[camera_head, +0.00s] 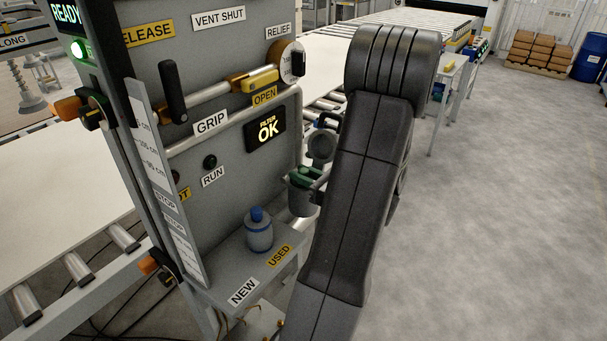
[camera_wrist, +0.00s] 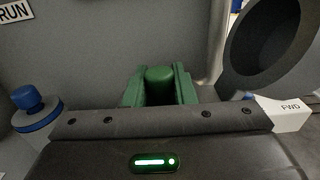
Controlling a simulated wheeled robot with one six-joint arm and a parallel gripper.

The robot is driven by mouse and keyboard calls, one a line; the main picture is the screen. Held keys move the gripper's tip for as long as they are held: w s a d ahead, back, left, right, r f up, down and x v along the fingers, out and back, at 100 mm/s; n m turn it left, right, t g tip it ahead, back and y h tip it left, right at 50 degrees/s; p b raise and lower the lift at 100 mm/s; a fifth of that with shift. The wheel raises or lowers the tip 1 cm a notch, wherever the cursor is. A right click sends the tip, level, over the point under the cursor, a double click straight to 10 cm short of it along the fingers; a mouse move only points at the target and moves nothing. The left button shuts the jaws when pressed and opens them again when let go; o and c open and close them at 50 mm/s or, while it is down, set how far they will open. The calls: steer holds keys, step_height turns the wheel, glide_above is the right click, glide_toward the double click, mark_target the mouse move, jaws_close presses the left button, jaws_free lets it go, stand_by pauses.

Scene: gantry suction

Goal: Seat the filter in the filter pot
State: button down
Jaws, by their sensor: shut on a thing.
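The filter shows as a green round knob (camera_wrist: 160,76) between my gripper's two green fingers in the wrist view. My gripper (camera_head: 305,177) is shut on it, at the mouth of the filter pot. The dark grey pot (camera_head: 302,204) is on the right side of the panel, partly behind my arm. The filter's body is hidden, so its depth in the pot cannot be told. The pot's round lid (camera_head: 322,147) stands swung open above; it also shows in the wrist view (camera_wrist: 275,40). The panel display (camera_head: 266,130) reads "FILTER OK".
A grey filter with a blue knob (camera_head: 259,232) stands on the shelf near the "USED" label (camera_head: 279,256). It shows at left in the wrist view (camera_wrist: 33,108). The shelf by the "NEW" label (camera_head: 243,291) is bare. Levers (camera_head: 172,92) stick out of the panel.

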steer(key=c, duration=1.6)
jaws_free()
steer(key=shift+f, duration=0.2)
steer(key=o, duration=0.4)
steer(key=shift+r, duration=0.1)
steer(key=shift+d+r, duration=0.1)
steer(key=shift+r, duration=0.05)
steer(key=b+v, duration=0.2)
steer(key=v, duration=0.9)
steer(key=shift+s+d, duration=0.25)
steer(key=shift+d, duration=0.05)
